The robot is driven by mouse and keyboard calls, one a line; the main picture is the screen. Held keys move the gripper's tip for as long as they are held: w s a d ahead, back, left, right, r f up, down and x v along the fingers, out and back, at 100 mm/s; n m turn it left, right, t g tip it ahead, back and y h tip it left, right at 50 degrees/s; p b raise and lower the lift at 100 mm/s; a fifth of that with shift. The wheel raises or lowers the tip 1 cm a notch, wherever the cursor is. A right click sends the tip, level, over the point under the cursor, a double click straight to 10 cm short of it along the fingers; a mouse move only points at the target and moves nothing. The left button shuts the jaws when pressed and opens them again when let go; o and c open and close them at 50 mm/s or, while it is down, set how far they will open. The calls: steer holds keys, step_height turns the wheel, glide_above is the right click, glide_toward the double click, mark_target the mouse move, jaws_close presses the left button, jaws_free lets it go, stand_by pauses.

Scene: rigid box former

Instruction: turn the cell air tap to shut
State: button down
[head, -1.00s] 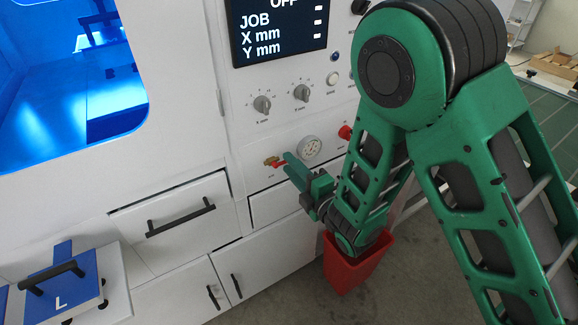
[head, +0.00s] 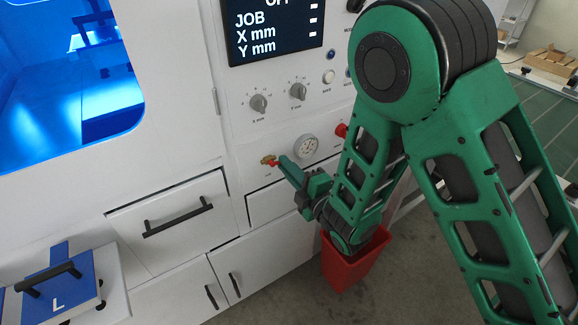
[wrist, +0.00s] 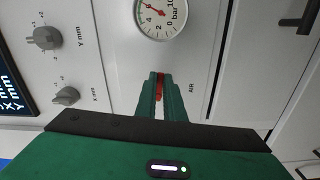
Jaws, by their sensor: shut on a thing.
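The air tap (head: 267,160) is a small brass fitting with a red lever, low on the white machine panel beside the label AIR. In the wrist view its red lever (wrist: 160,88) sits between the two green fingers. My gripper (head: 281,162) reaches the tap from the right in the head view, and it also shows in the wrist view (wrist: 158,84). It is shut on the red lever. The fingers hide much of the tap body, so the lever's exact angle is hard to tell.
A pressure gauge (head: 306,146) is close to the tap. Two knobs (head: 298,91) and a screen (head: 274,30) are above. A drawer (head: 172,215) with a black handle is below left. A red bin (head: 352,262) stands on the floor under my arm.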

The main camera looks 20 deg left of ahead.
steer(key=m, duration=0.2)
steer(key=f+m, duration=0.1)
steer(key=m, duration=0.2)
steer(key=shift+s+a+f, duration=0.1)
steer(key=shift+s+f, duration=0.05)
steer(key=shift+s+a+f+m, duration=0.15)
steer(key=shift+s+a+m, duration=0.1)
steer(key=shift+m, duration=1.6)
steer(key=shift+s+a+f+m, duration=0.2)
steer(key=shift+s+m, duration=0.05)
steer(key=shift+m, duration=1.65)
steer(key=shift+s+a+f+m, duration=0.15)
steer(key=shift+s+a+m, duration=0.1)
steer(key=shift+m, duration=1.6)
steer(key=c, duration=1.9)
jaws_free()
steer(key=shift+o, duration=0.2)
steer(key=shift+s, duration=0.25)
